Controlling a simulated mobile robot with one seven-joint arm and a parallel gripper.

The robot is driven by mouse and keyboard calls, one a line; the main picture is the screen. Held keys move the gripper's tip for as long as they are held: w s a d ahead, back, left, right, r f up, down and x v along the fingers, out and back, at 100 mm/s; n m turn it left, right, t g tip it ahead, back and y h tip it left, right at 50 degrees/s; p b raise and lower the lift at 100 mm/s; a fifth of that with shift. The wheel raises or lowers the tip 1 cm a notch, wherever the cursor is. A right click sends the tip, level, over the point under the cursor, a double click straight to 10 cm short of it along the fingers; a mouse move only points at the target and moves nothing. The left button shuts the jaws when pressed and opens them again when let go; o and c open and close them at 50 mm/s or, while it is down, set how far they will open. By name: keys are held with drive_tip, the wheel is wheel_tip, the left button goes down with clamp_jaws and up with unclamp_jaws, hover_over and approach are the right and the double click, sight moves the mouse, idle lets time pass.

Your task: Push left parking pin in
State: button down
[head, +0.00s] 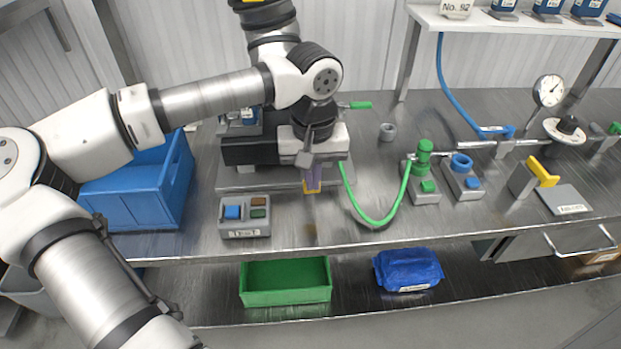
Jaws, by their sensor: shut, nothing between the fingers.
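My gripper (305,160) is shut and empty, pointing down in front of the black and grey machine (247,152). A purple part with a yellow edge (312,180) shows just below the fingertips; I cannot tell whether they touch. Two grey blocks stand to the right of my gripper. The left block (422,197) carries a green upright fitting and a small green pin-like piece (428,186). The right block (466,193) carries a blue ring and a small blue piece (473,183). I cannot tell for sure which piece is the left parking pin, or how deep it sits.
A green hose (376,224) loops from the machine to the left block. A grey stand with a yellow handle (543,172) is at right.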

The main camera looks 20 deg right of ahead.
drive_tip(key=shift+w+d, duration=0.2)
drive_tip(key=shift+w, duration=0.5)
drive_tip(key=shift+w+d, duration=0.2)
drive_tip(key=shift+w, duration=0.5)
wheel_tip(320, 180, up, 7)
drive_tip(key=s+p, duration=0.2)
drive_tip(key=p, duration=0.2)
drive_tip(key=shift+a, duration=0.3)
